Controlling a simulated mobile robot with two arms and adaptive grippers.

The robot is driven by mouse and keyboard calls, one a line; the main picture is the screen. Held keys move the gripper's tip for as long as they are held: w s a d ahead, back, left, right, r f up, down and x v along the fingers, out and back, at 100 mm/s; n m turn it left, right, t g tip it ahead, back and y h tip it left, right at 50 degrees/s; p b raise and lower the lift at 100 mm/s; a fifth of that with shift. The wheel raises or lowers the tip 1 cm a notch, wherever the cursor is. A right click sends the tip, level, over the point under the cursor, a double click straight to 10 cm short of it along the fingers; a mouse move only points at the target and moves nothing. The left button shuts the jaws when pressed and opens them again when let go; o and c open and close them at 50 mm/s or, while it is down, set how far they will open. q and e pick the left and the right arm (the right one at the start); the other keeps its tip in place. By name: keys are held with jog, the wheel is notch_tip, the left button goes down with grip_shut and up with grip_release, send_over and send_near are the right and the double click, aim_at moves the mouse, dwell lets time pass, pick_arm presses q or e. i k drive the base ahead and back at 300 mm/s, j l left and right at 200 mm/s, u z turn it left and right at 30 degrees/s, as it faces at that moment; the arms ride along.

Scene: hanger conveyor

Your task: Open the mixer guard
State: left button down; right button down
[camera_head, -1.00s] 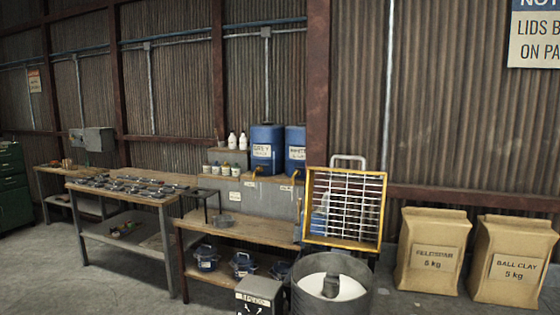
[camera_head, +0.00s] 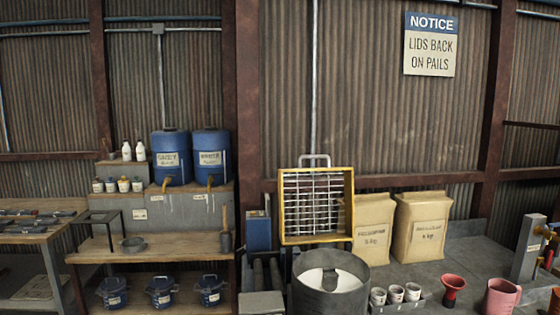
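The mixer guard is a yellow frame (camera_head: 282,215) with a grid of pale bars and a light grey handle (camera_head: 314,160) on its top edge. It stands upright behind the mixer's grey round drum (camera_head: 301,295), so the drum's mouth is uncovered. A white interior with a grey piece in it shows inside the drum. The lower part of the drum is cut off by the picture's bottom edge. Neither of my grippers is in the head view.
Left of the mixer, a wooden bench (camera_head: 200,243) holds a blue barrel (camera_head: 171,157) and another beside it, with lidded blue pails below. Right of it are paper sacks (camera_head: 421,226), small white cups (camera_head: 396,293), a red funnel (camera_head: 453,288) and a pink jug (camera_head: 501,297).

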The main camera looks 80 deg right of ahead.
aim_at(348, 180)
jog(key=i+z, duration=0.3)
jog(key=z, duration=0.2)
jog(key=i+z, duration=0.3)
jog(key=z, duration=0.2)
jog(key=i+j+z, duration=0.15)
jog(key=i+z, duration=0.15)
jog(key=z, duration=0.2)
